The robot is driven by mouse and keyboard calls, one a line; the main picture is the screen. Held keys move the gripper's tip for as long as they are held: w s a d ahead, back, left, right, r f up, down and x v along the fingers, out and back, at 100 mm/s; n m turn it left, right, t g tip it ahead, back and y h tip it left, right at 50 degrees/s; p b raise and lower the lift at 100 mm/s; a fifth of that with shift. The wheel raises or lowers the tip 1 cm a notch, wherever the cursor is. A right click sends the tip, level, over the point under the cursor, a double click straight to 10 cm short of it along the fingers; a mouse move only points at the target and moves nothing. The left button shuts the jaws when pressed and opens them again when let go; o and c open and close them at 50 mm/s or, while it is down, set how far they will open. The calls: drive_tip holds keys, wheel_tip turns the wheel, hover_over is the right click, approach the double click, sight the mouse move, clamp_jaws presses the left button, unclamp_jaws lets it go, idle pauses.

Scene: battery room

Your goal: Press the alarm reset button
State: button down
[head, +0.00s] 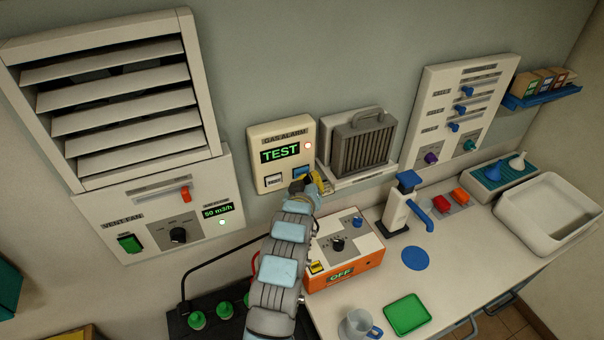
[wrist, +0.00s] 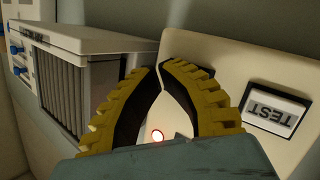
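The cream gas alarm panel (head: 259,181) hangs on the wall. Below are a white button (head: 273,181) and a blue button (head: 301,172), the blue one partly covered by my gripper. My gripper (head: 325,184) is at the panel's lower right corner. In the wrist view my gripper's (wrist: 158,68) yellow-edged fingertips nearly meet, with nothing held. The lamp (wrist: 157,135) shows between the fingers and the upside-down TEST button (wrist: 270,110) at right. The blue button is hidden there; contact cannot be told.
A grey slatted filter unit (head: 362,142) sits close right of the alarm panel. An orange box reading OFF (head: 345,268) stands below on the counter. A vent fan panel (head: 110,222) is at left.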

drive_tip(key=shift+w+a+b, duration=0.2)
drive_tip(key=shift+w+b, duration=0.2)
idle(0.6)
drive_tip(key=shift+s, duration=0.15)
drive_tip(key=shift+s+d+p, duration=0.35)
drive_tip(key=shift+s+p, duration=0.15)
drive_tip(key=shift+s, duration=0.15)
drive_tip(key=shift+s+d+p, duration=0.3)
drive_tip(key=shift+s+d, duration=0.05)
drive_tip(key=shift+s, duration=0.4)
drive_tip(key=shift+s+d+p, duration=0.35)
drive_tip(key=shift+s, duration=0.4)
drive_tip(key=shift+s+d+p, duration=0.3)
drive_tip(key=shift+s+d, duration=0.05)
drive_tip(key=shift+s, duration=0.4)
